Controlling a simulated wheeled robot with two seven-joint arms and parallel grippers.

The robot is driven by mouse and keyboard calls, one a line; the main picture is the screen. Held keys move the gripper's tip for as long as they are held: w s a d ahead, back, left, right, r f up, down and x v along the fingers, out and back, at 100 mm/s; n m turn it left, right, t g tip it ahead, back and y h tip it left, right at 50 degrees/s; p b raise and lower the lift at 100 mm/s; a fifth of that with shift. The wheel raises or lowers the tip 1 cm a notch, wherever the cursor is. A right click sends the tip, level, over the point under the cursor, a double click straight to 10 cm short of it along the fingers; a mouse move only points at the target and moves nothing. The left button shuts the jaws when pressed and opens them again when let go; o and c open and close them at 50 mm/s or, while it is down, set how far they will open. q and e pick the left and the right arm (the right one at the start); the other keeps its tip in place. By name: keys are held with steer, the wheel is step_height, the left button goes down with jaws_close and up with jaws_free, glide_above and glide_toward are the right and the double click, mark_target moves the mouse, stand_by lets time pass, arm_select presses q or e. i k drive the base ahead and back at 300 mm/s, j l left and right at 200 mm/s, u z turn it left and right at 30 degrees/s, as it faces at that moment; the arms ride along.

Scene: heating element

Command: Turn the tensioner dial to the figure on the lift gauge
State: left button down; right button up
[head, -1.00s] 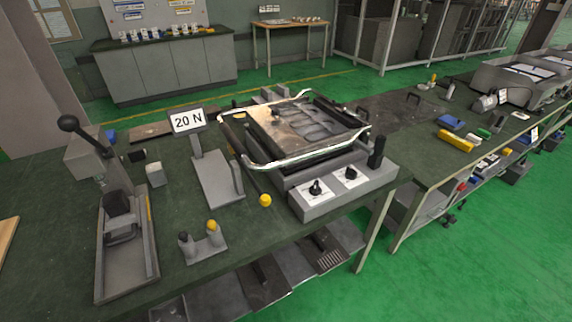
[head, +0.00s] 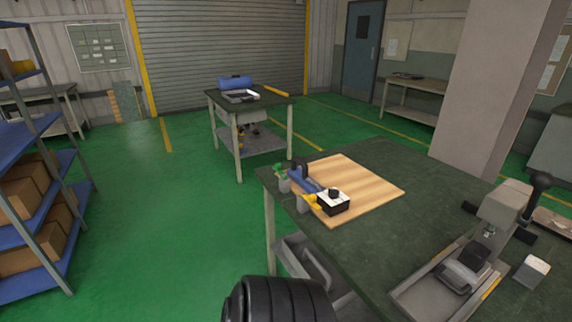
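A small black box with a white top and a black knob (head: 334,193) sits at the front edge of a wooden board (head: 372,187) on the green bench. It may be the tensioner dial; its markings are too small to read. A blue part (head: 303,181) with a dark upright piece lies beside it on the board's left side. The lift gauge is not in this view; a sign reading "20 N" showed in the earlier frame. Neither of my grippers is in view.
A grey lever press (head: 499,215) stands at the bench's right. A side table (head: 250,97) with a blue item stands behind. Blue shelves (head: 38,130) with boxes are at the left. The green floor between is clear. A black ribbed part of mine shows at bottom centre.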

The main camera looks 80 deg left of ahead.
mark_target(334, 194)
steer(key=u, duration=2.35)
